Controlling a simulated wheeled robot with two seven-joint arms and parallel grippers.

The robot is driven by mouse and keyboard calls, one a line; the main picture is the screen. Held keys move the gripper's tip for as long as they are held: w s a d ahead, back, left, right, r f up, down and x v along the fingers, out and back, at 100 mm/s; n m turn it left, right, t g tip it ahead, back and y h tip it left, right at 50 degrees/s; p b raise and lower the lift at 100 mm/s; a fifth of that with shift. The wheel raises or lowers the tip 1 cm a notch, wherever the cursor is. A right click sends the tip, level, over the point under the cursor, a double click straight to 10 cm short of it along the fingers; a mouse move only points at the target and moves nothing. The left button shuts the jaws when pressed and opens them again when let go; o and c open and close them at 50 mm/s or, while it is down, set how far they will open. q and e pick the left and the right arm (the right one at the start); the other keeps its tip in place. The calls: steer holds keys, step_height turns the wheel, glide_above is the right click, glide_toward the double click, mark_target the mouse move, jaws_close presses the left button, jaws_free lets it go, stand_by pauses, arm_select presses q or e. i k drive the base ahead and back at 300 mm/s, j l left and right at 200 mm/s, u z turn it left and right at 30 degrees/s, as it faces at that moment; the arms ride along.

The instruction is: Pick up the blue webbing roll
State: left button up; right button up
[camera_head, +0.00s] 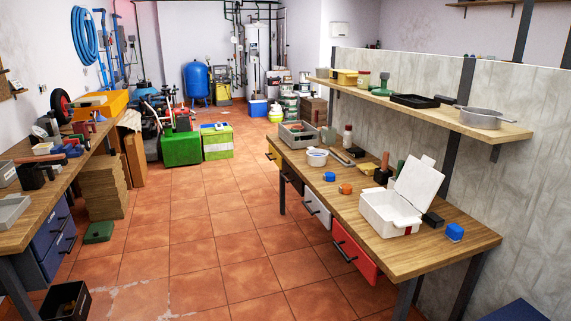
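Two small blue objects that look like rolls stand on the wooden workbench (440,257) at right. One blue roll (455,232) is near the bench's near right corner, to the right of an open white box (392,214). The other blue roll (330,176) is farther back, near the bench's left edge. Both are too small to tell which is webbing. A small orange roll (345,188) sits close to the farther blue one. Neither of my grippers is in view.
A black block (432,219) sits between the white box and the nearer blue roll. A white bowl (317,157) and a grey crate (298,134) stand farther back. A wall shelf (440,113) overhangs the bench's back. The tiled floor (215,225) between the benches is mostly clear.

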mark_target(327, 176)
steer(key=i+j+z, duration=0.15)
steer(key=i+z, duration=0.25)
steer(key=i, duration=0.3)
steer(key=i+j+z, duration=0.4)
steer(key=i, duration=0.25)
steer(key=i+j+z, duration=0.4)
steer(key=i+j, duration=0.15)
steer(key=i, duration=0.1)
